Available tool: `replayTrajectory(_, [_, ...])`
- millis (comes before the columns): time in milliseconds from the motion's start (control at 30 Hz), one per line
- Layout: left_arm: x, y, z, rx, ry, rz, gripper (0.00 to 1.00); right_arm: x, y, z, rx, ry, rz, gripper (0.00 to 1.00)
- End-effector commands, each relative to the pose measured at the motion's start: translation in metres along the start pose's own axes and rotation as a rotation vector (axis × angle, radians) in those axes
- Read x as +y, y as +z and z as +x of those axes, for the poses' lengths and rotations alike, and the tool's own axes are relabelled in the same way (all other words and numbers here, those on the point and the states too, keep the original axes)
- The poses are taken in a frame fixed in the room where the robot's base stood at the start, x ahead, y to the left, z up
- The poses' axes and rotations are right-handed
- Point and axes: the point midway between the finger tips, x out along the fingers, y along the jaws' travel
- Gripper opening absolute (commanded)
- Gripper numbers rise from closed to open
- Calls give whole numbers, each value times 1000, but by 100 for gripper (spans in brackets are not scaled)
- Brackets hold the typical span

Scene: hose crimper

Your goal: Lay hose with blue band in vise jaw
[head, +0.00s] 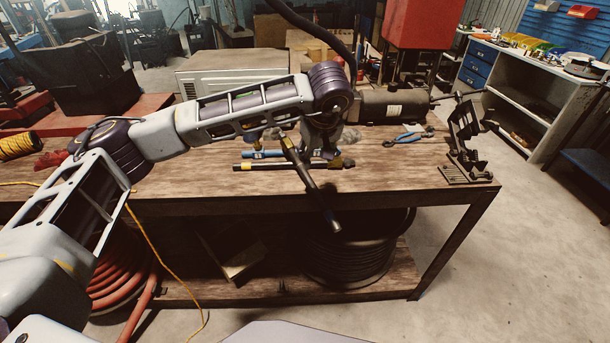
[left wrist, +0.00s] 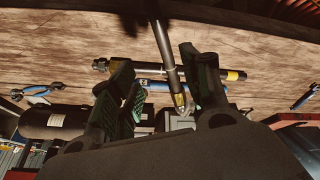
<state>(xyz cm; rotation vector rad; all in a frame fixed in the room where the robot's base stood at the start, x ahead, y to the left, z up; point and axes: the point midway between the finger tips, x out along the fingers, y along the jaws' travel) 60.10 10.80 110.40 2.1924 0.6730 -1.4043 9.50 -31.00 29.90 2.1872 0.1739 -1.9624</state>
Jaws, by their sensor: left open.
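A hose with a blue band (head: 258,154) lies on the wooden workbench (head: 400,180), partly hidden behind my left gripper (head: 318,152). In the left wrist view its blue part (left wrist: 152,85) shows between the fingers. My left gripper (left wrist: 162,95) is open, its fingers apart above the bench, with no clear grip on anything. A black hose with a yellow band (head: 243,167) lies nearer the front edge. A dark rod (head: 318,195) slants beside the gripper, out past the front edge; I cannot tell what it belongs to. I cannot clearly make out the vise jaw. My right gripper is not in view.
Blue pliers (head: 405,137) lie right of the gripper. A dark metal stand (head: 465,150) is at the bench's right end. A dark motor-like cylinder (head: 394,107) is at the back.

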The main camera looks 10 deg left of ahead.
Motion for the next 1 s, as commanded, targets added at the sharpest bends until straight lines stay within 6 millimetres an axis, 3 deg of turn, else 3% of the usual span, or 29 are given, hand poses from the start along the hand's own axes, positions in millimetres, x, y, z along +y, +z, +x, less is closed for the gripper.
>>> replayTrajectory(267, [0, 0, 20, -2, -2, -1, 47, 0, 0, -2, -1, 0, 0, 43])
replayTrajectory(700, [-1, 0, 76, -3, -1, -1, 47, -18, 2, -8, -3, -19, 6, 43])
replayTrajectory(1000, [0, 0, 86, -1, 1, 1, 47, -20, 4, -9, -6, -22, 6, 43])
